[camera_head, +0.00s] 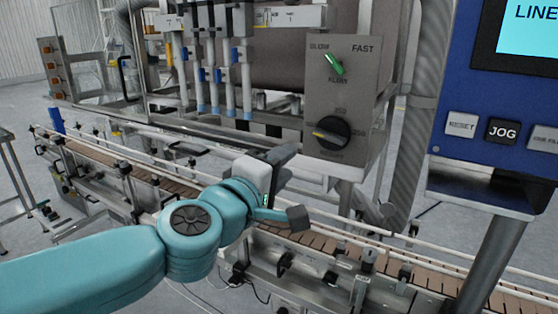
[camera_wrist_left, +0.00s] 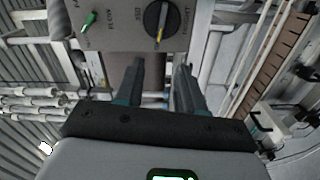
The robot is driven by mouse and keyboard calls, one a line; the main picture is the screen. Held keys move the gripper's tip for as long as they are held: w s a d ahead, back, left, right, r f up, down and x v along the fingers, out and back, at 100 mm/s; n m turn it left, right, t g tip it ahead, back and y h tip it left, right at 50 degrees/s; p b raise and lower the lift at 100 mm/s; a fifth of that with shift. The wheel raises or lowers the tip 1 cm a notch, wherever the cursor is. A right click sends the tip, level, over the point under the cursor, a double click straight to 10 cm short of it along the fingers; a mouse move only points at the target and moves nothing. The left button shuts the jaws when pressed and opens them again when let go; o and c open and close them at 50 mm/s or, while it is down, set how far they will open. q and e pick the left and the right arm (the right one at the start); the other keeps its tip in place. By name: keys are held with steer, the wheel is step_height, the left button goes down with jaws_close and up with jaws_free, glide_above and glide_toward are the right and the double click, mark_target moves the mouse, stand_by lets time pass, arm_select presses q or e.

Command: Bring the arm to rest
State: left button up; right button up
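My left arm (camera_head: 110,262) is teal and reaches in from the left in the head view. Its gripper (camera_head: 292,185) is in front of and below the grey control panel (camera_head: 345,85), over the conveyor. In the left wrist view the two fingers of the gripper (camera_wrist_left: 160,85) are spread apart with nothing between them. The black knob with a yellow pointer (camera_head: 332,133) is above and right of the gripper, apart from it. The knob also shows beyond the fingers in the left wrist view (camera_wrist_left: 161,20). My right gripper is in neither view.
The conveyor (camera_head: 400,272) with brown slats and metal rails runs below the gripper. A green switch (camera_head: 334,64) sits on the grey panel. Filler nozzles (camera_head: 215,80) hang at upper left. A blue console with a JOG button (camera_head: 502,131) stands at right.

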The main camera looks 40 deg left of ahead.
arm_select(q)
steer(key=shift+s+d, duration=0.1)
steer(key=shift+s, duration=0.35)
